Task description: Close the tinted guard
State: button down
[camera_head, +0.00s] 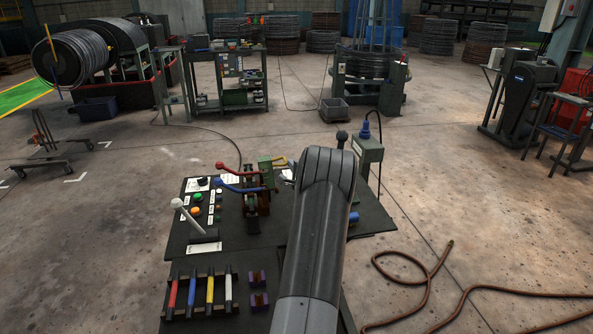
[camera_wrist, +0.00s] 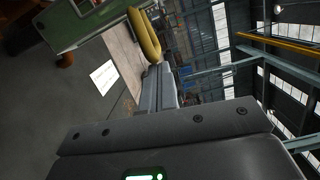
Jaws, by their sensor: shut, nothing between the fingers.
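I cannot make out the tinted guard for certain in either view. In the wrist view my gripper (camera_wrist: 163,70) is shut and empty. Its fingertips are close to a yellow curved handle (camera_wrist: 144,36) on a green housing (camera_wrist: 84,24); I cannot tell whether they touch. A pale tan strip (camera_wrist: 124,62) lies beside the fingers, and I cannot tell whether it is part of the guard. In the head view my arm covers the middle of the dark bench (camera_head: 240,252) and hides my gripper. The green housing (camera_head: 266,171) shows just left of the arm.
Red (camera_head: 229,170) and blue (camera_head: 238,188) levers stand left of my arm. A control panel (camera_head: 203,204) with buttons, a white-knobbed lever (camera_head: 190,220) and a rack of coloured bars (camera_head: 202,294) share the bench. A hose (camera_head: 424,293) lies on the floor at right.

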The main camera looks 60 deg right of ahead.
jog(key=w+a+n+g, duration=0.3)
jog(key=w+a+n, duration=1)
jog(key=shift+a+r+n, duration=0.15)
jog(key=shift+n, duration=0.25)
jog(key=shift+w, duration=0.15)
dwell(0.6)
jog(key=s+a+r, duration=0.6)
jog(key=s, duration=0.2)
jog(key=shift+a, duration=0.15)
